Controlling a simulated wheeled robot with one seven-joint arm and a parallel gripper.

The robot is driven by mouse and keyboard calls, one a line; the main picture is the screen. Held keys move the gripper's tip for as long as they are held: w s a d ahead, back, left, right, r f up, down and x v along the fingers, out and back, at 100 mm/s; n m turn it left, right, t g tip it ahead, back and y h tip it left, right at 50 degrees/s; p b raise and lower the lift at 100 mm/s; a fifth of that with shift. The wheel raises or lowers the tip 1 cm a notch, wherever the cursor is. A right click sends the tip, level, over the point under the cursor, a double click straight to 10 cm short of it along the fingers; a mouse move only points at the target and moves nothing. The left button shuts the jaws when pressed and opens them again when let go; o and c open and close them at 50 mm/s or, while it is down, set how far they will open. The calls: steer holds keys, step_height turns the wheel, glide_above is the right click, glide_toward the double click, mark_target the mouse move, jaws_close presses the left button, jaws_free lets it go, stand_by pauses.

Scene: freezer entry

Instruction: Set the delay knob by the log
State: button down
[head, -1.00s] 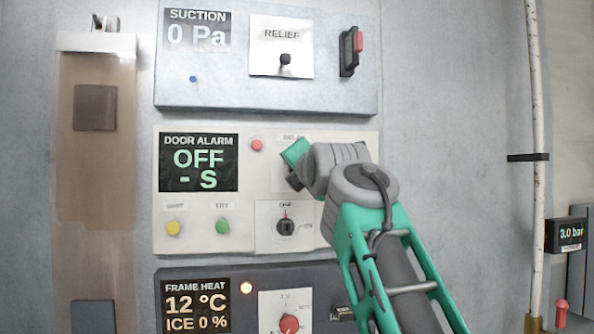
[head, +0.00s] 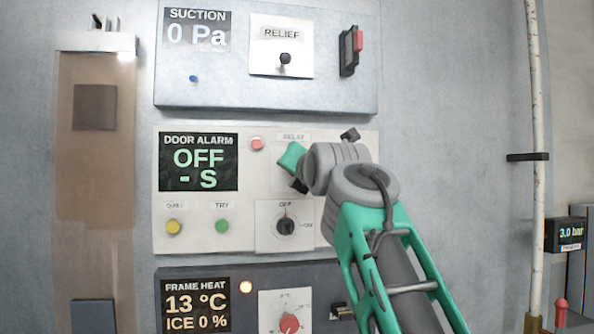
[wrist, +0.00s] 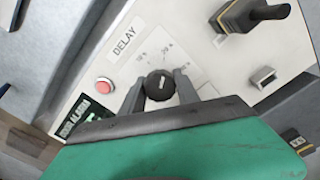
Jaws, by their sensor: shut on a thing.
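The black delay knob (wrist: 159,85) shows in the wrist view below the DELAY label (wrist: 125,41). Its white mark leans up and slightly right, toward small scale marks that are hard to read. My gripper (wrist: 158,93) has one finger on each side of the knob and is shut on it. In the head view my gripper (head: 297,180) is at the door alarm panel (head: 190,245) and hides the knob. The alarm display (head: 198,162) reads OFF and - S. I see no readable log.
A red button (head: 257,143) is left of my gripper, and a mode knob (head: 286,226) at OFF is below it. Yellow (head: 174,227) and green (head: 222,226) buttons are lower left. The suction panel (head: 215,95) is above, the frame heat panel (head: 245,315) below.

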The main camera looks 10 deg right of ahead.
steer(key=c, duration=0.9)
jaws_free()
steer(key=shift+s, duration=0.1)
steer(key=s+b, duration=0.3)
steer(key=s, duration=0.4)
steer(key=shift+s, duration=0.35)
